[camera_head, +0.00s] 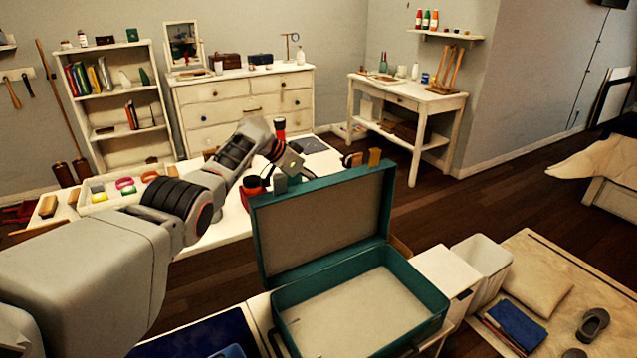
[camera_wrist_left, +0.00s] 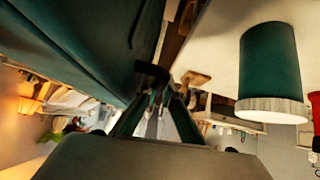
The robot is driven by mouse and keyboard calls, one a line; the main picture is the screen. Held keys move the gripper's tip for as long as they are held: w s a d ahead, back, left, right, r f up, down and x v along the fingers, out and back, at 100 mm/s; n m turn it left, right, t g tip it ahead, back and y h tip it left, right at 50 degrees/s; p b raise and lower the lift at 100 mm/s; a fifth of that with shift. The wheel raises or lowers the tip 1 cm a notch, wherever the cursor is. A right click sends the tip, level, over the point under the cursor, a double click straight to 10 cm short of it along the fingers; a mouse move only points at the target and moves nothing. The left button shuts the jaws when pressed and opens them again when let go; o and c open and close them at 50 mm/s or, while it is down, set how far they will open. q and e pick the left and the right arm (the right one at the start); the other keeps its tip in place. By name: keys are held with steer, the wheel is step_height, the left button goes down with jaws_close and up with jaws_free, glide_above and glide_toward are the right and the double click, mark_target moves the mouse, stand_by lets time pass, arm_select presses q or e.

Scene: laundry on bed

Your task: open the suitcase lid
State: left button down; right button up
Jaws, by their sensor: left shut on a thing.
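The teal suitcase (camera_head: 362,327) stands open in the front middle of the head view, its pale inside empty. Its lid (camera_head: 322,225) is raised, standing up and leaning slightly back, with its pale lining facing me. My left gripper (camera_head: 288,176) is at the lid's top edge, left of the middle, and is partly hidden behind it. In the left wrist view, the gripper (camera_wrist_left: 155,98) is shut at a dark part beside the lid's teal outer face (camera_wrist_left: 85,45); the exact contact is hard to make out. My right gripper is not in view.
A white table (camera_head: 232,222) with a tray of colored things stands behind the lid. Dark floor is free beyond the suitcase on the right.

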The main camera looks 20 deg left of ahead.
arm_select(q)
steer(key=shift+d, duration=0.15)
steer(key=c, duration=2.4)
jaws_free()
steer(key=shift+c, duration=0.2)
steer(key=shift+d, duration=0.1)
steer(key=shift+v, duration=0.9)
steer(key=v, duration=1)
